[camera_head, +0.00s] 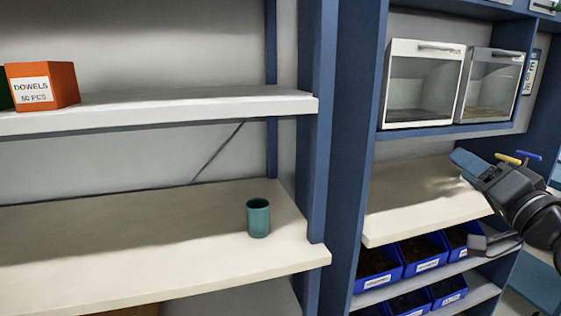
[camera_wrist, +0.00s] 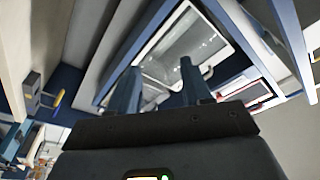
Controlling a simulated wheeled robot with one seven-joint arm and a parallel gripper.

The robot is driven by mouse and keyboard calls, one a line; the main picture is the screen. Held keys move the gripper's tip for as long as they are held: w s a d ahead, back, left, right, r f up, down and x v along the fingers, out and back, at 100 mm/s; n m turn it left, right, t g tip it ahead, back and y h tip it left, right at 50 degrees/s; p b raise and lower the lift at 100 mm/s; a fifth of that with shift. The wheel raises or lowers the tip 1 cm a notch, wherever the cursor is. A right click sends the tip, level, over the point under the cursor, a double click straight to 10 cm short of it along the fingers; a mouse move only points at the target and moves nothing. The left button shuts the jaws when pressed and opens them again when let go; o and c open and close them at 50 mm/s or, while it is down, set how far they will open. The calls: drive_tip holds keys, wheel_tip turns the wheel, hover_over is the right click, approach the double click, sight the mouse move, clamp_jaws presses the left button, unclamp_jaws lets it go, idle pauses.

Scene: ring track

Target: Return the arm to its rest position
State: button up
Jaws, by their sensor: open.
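My gripper (camera_head: 466,202) is at the right of the head view, in front of the right shelf bay. Its two fingers are spread apart with nothing between them. In the wrist view the gripper (camera_wrist: 157,82) also shows open and empty, its fingers pointing toward a white-framed clear-fronted box (camera_wrist: 187,52). Part of my arm (camera_head: 545,218) runs out of the right edge of the head view. A teal cup (camera_head: 258,220) stands upright on the lower left shelf (camera_head: 130,245), well apart from the gripper.
A blue post (camera_head: 340,130) divides the bays. Two clear-fronted boxes (camera_head: 423,85) sit on the upper right shelf. Blue bins (camera_head: 420,253) fill shelves below the right board (camera_head: 415,205). An orange dowels box (camera_head: 42,86) rests on the white shelf (camera_head: 190,104).

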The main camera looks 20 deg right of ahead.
drive_tip(key=s+a+f+n+g, duration=0.1)
drive_tip(key=s+a+f+g, duration=0.1)
drive_tip(key=s+a+f, duration=0.75)
drive_tip(key=s+a+f+g, duration=0.1)
drive_tip(key=s+a+f, duration=0.5)
drive_tip(key=f, duration=0.6)
drive_tip(key=s+a+n+g+y, duration=0.1)
drive_tip(key=s+a+n, duration=0.2)
drive_tip(key=s, duration=0.8)
drive_tip(key=s+a+f+n+y, duration=0.1)
drive_tip(key=s+a+n, duration=0.3)
drive_tip(key=s, duration=0.7)
drive_tip(key=shift+a+n+g, duration=0.15)
drive_tip(key=shift+n+g, duration=0.25)
drive_tip(key=shift+n, duration=0.5)
